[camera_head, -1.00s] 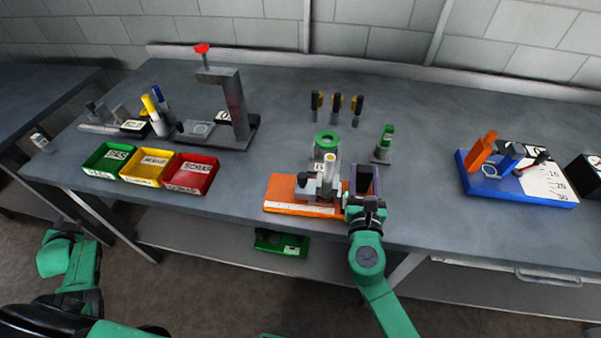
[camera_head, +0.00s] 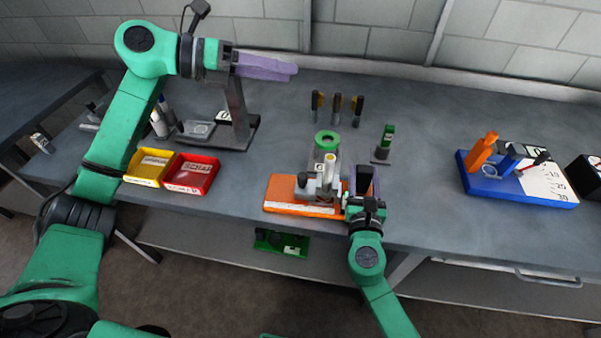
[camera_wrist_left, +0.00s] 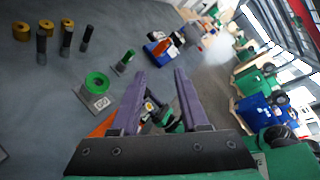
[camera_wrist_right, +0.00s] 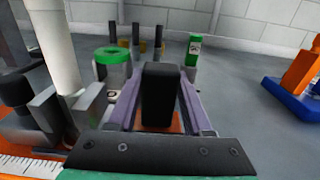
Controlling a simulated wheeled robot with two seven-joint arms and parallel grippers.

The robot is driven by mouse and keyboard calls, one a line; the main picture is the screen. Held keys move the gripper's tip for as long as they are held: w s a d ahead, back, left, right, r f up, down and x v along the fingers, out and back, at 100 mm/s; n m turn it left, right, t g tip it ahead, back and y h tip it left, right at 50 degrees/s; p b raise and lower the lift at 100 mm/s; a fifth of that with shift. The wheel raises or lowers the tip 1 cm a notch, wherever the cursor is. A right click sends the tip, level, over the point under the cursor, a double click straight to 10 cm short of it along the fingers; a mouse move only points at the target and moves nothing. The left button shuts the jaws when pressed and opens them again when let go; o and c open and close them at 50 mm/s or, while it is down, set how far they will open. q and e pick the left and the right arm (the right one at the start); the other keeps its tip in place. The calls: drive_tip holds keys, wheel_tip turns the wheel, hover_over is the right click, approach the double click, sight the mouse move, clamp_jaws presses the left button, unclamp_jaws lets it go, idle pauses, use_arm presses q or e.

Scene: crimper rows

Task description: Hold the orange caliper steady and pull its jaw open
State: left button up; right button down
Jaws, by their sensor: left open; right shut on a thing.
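The orange caliper (camera_head: 282,193) is a flat orange base with a white ruler strip along its front edge and grey metal blocks on top. It lies on the bench near the front edge. My right gripper (camera_head: 362,178) is at its right end, shut on a black block (camera_wrist_right: 158,95) with orange showing just below. My left gripper (camera_head: 292,69) is open and empty, raised high at the back left and pointing right. In the left wrist view the left fingers (camera_wrist_left: 160,78) are apart, with part of the orange base at lower left, mostly hidden by a finger.
A green-ringed cylinder (camera_head: 327,141) stands just behind the caliper. Several black-and-yellow posts (camera_head: 336,106) and a green-topped post (camera_head: 386,140) stand further back. Yellow (camera_head: 147,170) and red (camera_head: 190,176) trays are at left, a blue board (camera_head: 500,186) at right.

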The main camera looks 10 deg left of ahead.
use_arm(q)
drive_tip(key=s+d+f+m+g+y, duration=0.2)
drive_tip(key=s+d+f+m+y, duration=0.1)
drive_tip(key=s+d+f+y, duration=0.15)
drive_tip(key=y, duration=0.6)
approach(303, 176)
drive_tip(key=shift+m, duration=0.4)
drive_tip(key=x, duration=0.9)
drive_tip(key=shift+f, duration=0.1)
clamp_jaws()
